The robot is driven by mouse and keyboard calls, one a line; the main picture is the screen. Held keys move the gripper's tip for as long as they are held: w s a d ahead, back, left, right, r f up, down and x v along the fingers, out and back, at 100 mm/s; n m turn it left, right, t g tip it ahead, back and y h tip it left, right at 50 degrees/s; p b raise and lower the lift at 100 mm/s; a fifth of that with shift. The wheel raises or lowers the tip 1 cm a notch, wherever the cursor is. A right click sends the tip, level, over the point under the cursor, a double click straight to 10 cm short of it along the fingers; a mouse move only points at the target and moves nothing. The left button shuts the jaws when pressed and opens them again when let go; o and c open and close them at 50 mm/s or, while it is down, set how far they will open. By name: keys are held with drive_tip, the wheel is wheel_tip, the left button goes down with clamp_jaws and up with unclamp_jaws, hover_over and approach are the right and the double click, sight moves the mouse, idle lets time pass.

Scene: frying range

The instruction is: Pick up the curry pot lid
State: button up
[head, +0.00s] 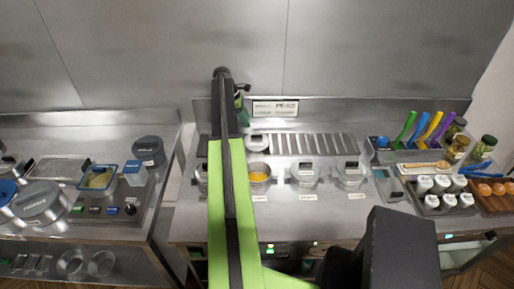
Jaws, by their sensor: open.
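An uncovered pot with yellow-orange contents (260,174), which looks like the curry, sits in the counter just right of my arm. A pale round lid (257,142) lies behind it, at the left end of a slatted metal strip; I take it for the curry pot lid. My gripper (243,112) is small and partly hidden behind my green and black arm, just above and left of that lid. It is open, and no held object shows. I cannot tell its exact height or gap to the lid.
Two lidded pots (304,174) (350,174) stand to the right. Beyond are a tray of white-capped shakers (441,211), jars (459,149) and coloured-handled utensils (431,124). A steel back wall (370,50) rises behind. A separate fryer counter (158,190) stands left across a gap.

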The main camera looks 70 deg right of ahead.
sight(256, 136)
drive_tip(key=b+x, duration=0.3)
drive_tip(key=x, duration=0.1)
drive_tip(key=shift+f, duration=0.4)
drive_tip(key=shift+s+d+f, duration=0.1)
drive_tip(key=shift+s+f, duration=0.05)
drive_tip(key=shift+f, duration=0.05)
drive_tip(key=shift+r, duration=0.1)
drive_tip(key=b+x, duration=0.5)
drive_tip(key=shift+d, duration=0.1)
clamp_jaws()
